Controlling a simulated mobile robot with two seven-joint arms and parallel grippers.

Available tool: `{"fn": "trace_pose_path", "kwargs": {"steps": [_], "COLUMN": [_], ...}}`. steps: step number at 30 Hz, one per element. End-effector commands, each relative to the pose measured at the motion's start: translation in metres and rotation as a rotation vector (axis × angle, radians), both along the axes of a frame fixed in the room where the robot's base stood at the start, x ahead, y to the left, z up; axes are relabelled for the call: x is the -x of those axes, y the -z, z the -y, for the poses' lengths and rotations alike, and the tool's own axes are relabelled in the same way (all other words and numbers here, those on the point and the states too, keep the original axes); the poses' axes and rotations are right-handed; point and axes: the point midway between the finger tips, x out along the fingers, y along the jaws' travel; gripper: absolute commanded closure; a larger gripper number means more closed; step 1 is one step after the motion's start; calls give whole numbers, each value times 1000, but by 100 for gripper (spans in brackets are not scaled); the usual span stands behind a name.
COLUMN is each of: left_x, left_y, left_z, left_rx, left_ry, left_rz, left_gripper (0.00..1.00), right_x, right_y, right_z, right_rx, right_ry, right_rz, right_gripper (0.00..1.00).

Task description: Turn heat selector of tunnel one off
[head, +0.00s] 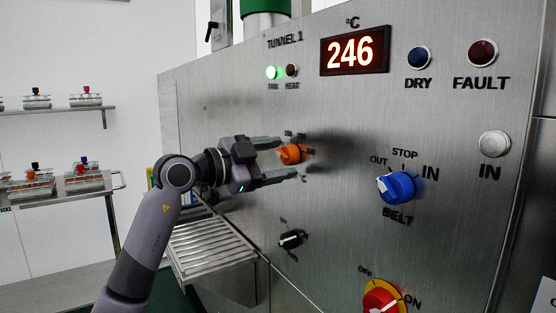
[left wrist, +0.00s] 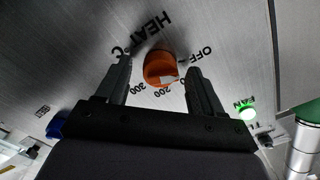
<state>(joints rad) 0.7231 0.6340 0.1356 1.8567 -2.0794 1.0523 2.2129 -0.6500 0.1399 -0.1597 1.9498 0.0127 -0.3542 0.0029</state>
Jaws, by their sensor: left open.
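The heat selector is an orange knob (head: 290,153) on the steel panel under the TUNNEL 1 label. My left gripper (head: 288,159) is open, with one finger above and one below the knob in the head view. In the left wrist view the orange knob (left wrist: 160,68) sits between the tips of the open fingers (left wrist: 160,75), with space on both sides. Around it are the HEAT and OFF labels and the numbers 200 and 300. Its pale pointer mark lies near the 200, away from OFF. My right gripper is not in view.
The temperature display (head: 354,52) reads 246. The green FAN lamp (head: 271,72) is lit and the HEAT lamp (head: 292,70) is dark. A blue belt knob (head: 396,187), a black knob (head: 291,239) and a red-yellow switch (head: 383,297) are lower on the panel. A roller conveyor (head: 212,250) is at left.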

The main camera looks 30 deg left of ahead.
Motion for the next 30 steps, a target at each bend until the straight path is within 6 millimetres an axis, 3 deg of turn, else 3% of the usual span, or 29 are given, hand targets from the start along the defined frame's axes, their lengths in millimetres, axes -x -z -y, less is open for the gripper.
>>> {"fn": "trace_pose_path", "kwargs": {"steps": [12, 30], "left_x": [55, 60], "left_y": [3, 1], "left_z": [-23, -24], "left_rx": [-1, 0], "left_ry": [-1, 1], "left_rz": [-3, -2], "left_gripper": [33, 33], "right_x": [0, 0], "right_y": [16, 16], "right_z": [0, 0], "right_rx": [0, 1], "right_ry": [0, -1], "right_rz": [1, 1], "right_gripper": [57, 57]}}
